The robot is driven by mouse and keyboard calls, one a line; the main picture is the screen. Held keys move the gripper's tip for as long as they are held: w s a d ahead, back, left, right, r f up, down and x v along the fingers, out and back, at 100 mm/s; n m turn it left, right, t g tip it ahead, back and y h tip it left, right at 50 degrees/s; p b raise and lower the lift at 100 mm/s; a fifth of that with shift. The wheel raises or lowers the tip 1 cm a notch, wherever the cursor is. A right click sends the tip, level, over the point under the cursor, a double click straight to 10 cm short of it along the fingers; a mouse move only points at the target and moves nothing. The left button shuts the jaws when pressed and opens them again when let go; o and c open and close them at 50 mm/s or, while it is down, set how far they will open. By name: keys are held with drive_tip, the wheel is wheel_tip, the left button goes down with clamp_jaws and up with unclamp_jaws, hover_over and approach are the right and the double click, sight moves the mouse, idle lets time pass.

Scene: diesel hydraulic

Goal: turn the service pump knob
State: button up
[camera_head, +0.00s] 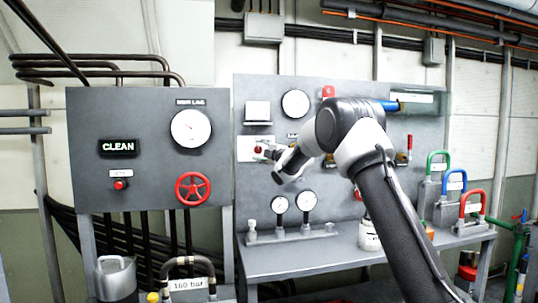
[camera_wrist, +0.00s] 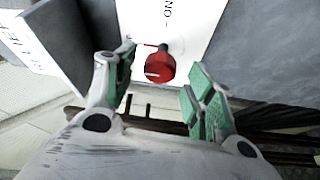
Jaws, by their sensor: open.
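A red knob (camera_wrist: 160,66) sits on a white plate (camera_wrist: 190,20) with partly visible lettering, in the wrist view. In the head view a small red knob (camera_head: 258,149) shows on a white plate on the middle grey panel, just left of my gripper (camera_head: 268,150). In the wrist view my gripper (camera_wrist: 160,62) is open, with one green-padded finger on each side of the knob in the picture. Gaps show between the knob and both fingers. I cannot tell whether the fingertips reach to the knob's depth. My arm hides part of the panel right of the knob.
A left panel (camera_head: 90,180) carries a gauge (camera_head: 191,128), a red handwheel (camera_head: 193,189) and a red button (camera_head: 120,184). A bench (camera_head: 300,262) below holds two small gauges. Coloured looped handles (camera_head: 474,202) stand at the right. A grey box edge (camera_wrist: 70,40) lies beside my left finger.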

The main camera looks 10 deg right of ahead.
drive_tip(key=v, duration=0.8)
drive_tip(key=shift+s+d, duration=0.15)
drive_tip(key=shift+s, duration=0.25)
drive_tip(key=s+d+f+m+g+h, duration=0.3)
drive_tip(key=s+d+f+m+g, duration=0.15)
drive_tip(key=f, duration=0.45)
drive_tip(key=s+d+f+m+g+h, duration=0.35)
drive_tip(key=f+m, duration=0.25)
drive_tip(key=f, duration=0.2)
drive_tip(key=s+d+r+m+g, duration=0.1)
drive_tip(key=s+m, duration=0.4)
drive_tip(key=s, duration=2)
drive_tip(key=s+d+r+m+g, duration=0.1)
drive_tip(key=s+m+g, duration=0.3)
drive_tip(key=s, duration=2.1)
drive_tip(key=shift+d+r+m, duration=0.35)
drive_tip(key=shift+r+m, duration=0.1)
drive_tip(key=shift+m, duration=0.1)
